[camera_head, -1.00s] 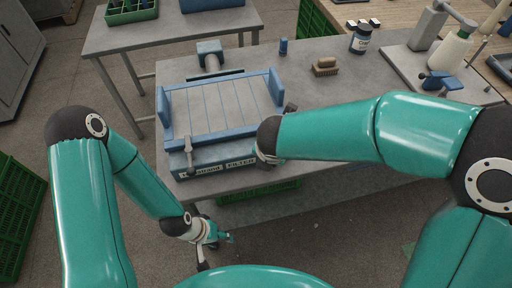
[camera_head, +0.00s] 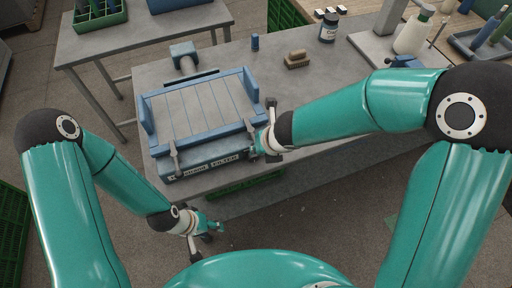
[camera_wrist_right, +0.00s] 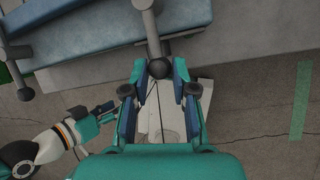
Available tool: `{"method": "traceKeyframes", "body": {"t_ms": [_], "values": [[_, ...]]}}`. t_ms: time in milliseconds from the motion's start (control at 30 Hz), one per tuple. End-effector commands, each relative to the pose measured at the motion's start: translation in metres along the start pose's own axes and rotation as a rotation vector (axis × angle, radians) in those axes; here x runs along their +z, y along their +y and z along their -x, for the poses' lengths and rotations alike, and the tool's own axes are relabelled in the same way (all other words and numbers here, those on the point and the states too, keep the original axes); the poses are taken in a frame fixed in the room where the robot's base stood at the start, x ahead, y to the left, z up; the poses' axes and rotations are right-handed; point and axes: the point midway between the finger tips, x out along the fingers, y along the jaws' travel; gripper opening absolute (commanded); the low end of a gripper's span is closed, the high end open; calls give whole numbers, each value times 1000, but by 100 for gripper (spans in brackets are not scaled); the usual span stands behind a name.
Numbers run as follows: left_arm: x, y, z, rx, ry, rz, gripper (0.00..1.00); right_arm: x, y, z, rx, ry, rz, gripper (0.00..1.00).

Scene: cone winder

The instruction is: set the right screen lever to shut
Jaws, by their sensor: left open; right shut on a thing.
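The blue-framed grey slatted unit (camera_head: 205,108) stands on the bench with a labelled front face. The right screen lever (camera_head: 250,132) is a grey bar at its front right corner. My right gripper (camera_head: 259,147) is at this lever's lower end. In the right wrist view the lever's dark ball knob (camera_wrist_right: 158,68) sits between the fingertips of my right gripper (camera_wrist_right: 160,73), which is shut on it. A second, left lever (camera_head: 175,160) stands at the front left. My left gripper (camera_head: 217,228) is open and empty, low in front of the bench.
A brush (camera_head: 297,59), a dark jar (camera_head: 329,27) and a small blue object (camera_head: 255,42) lie behind on the bench (camera_head: 330,85). Green crates stand below and at the left. My left gripper (camera_wrist_right: 100,112) also shows in the right wrist view.

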Motion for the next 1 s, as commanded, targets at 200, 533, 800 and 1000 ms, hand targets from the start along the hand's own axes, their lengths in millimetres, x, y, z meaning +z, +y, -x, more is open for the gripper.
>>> {"method": "traceKeyframes", "body": {"t_ms": [200, 533, 800, 1000], "values": [[0, 0, 0, 0, 0, 0, 51, -5, -2, -2, -7, 11, 1, 30], [0, 0, 0, 0, 0, 0, 51, -2, -1, -1, -4, 5, 0, 52], [0, 0, 0, 0, 0, 0, 51, 0, 0, 6, -4, 0, 0, 52], [0, 0, 0, 0, 0, 0, 51, 0, 0, 28, -3, -2, -3, 52]]}}
